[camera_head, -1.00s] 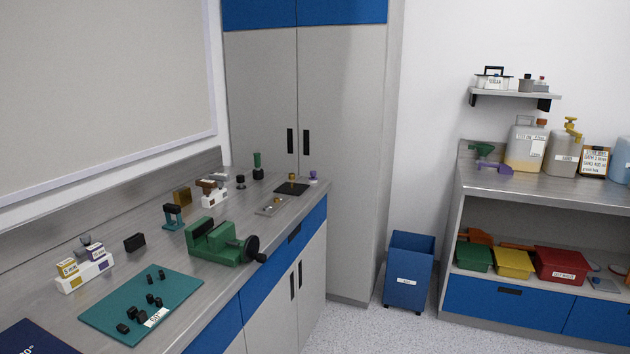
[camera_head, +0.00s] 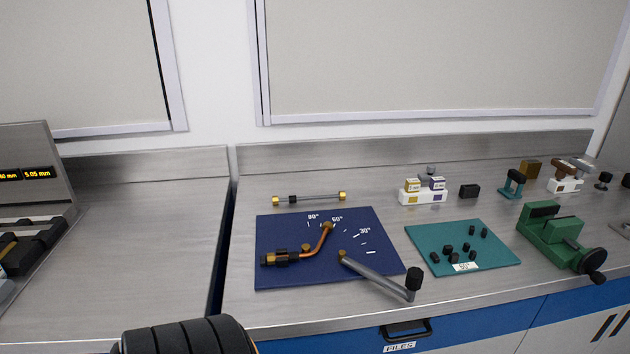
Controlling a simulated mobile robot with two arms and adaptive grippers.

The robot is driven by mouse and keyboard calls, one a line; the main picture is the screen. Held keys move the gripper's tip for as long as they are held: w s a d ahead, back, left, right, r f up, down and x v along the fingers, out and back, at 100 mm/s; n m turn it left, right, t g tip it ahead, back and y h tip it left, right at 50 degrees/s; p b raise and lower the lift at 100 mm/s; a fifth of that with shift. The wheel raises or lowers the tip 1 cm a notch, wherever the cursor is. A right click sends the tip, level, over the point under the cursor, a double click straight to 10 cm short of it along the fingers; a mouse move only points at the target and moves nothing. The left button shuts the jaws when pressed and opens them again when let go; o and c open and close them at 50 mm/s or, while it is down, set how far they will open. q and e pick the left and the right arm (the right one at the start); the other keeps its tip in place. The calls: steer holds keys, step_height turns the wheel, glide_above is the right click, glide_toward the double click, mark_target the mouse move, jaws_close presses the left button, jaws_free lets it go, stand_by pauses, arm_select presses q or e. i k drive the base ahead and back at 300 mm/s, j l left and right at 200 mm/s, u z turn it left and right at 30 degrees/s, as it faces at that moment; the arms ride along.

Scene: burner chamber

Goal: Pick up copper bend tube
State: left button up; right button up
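The copper bend tube (camera_head: 321,241) lies on the dark blue bending mat (camera_head: 288,223) on the steel bench. It runs from a dark clamp block (camera_head: 285,257) at the left to a brass post near the angle marks. A bender lever (camera_head: 378,275) with a black knob lies across the mat's right side, apart from the tube. A black ribbed rounded part shows at the bottom edge; I cannot tell whether it is part of my arm. Neither of my grippers is in view.
A rod with brass ends (camera_head: 309,197) lies behind the mat. A teal mat (camera_head: 462,245) with several small black parts and a green vise (camera_head: 553,235) stand to the right. A black device (camera_head: 22,245) stands far left. The left bench (camera_head: 140,240) is mostly clear.

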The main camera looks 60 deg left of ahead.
mark_target(293, 257)
steer(key=u, duration=1.6)
